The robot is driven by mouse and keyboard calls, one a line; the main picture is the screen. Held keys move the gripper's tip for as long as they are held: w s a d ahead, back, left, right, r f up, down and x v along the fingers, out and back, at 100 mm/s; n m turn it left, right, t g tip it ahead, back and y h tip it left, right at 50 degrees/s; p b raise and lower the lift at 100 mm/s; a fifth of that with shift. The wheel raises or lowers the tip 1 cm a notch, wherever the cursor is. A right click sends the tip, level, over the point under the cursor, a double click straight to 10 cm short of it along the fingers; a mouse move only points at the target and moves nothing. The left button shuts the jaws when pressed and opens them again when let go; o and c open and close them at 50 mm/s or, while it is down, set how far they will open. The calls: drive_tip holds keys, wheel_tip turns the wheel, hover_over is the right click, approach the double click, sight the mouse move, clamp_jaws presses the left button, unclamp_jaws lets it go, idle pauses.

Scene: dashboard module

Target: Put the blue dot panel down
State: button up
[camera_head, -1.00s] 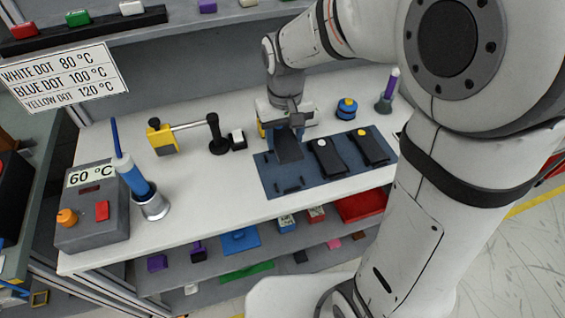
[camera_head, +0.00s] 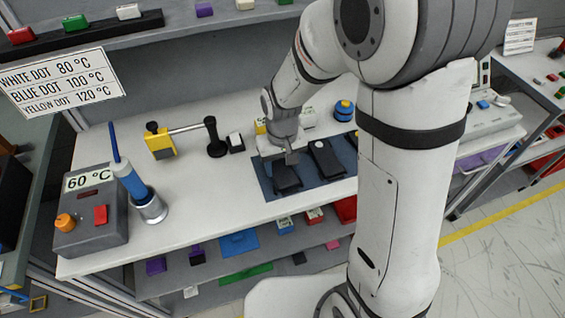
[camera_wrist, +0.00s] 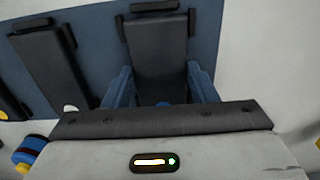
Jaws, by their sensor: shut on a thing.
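The blue dot panel (camera_head: 287,180) is a dark plate at the left end of the blue mat (camera_head: 312,184). It also shows in the wrist view (camera_wrist: 158,68), where it lies between black brackets on the mat and seems to rest flat there. Only a sliver of its blue dot shows at its near end. My gripper (camera_head: 287,155) is over the panel's far end. In the wrist view its blue fingers (camera_wrist: 162,88) are shut on the panel's two sides.
A similar panel (camera_head: 326,158) with a white dot lies close to the right on the mat. A blue knob (camera_head: 343,110) stands behind. A yellow-and-black tool (camera_head: 160,142), a grey 60 °C box (camera_head: 90,222) and a cup (camera_head: 152,208) stand to the left.

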drive_tip(key=shift+f+b, duration=0.25)
drive_tip(key=shift+b, duration=0.05)
drive_tip(key=o, duration=1)
drive_tip(key=shift+r, duration=0.1)
